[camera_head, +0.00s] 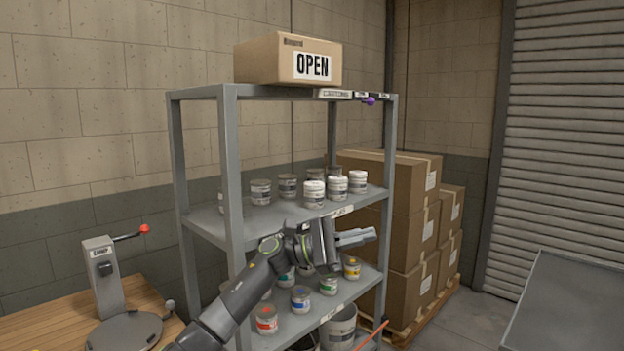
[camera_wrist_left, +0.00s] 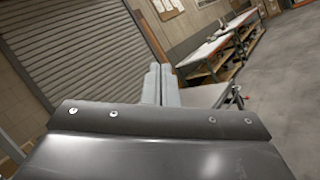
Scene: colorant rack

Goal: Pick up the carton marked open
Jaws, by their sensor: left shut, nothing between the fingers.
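The carton marked OPEN (camera_head: 264,62) is a brown box with a white label on its front. It sits upright on the top shelf of the grey rack (camera_head: 230,160) in the head view. My left gripper (camera_head: 372,236) is shut and empty, in front of the rack between the middle and lower shelves. It is well below the carton and apart from it. Its closed fingers also show in the left wrist view (camera_wrist_left: 161,84), where the carton does not appear. My right gripper is not in view.
Several pale cans (camera_head: 314,193) stand on the middle shelf and several colour-marked cans (camera_head: 300,298) on the lower one. Stacked brown boxes (camera_head: 400,215) stand behind the rack on the right. A wooden bench (camera_head: 40,325) is at left, a grey surface (camera_head: 565,310) at right.

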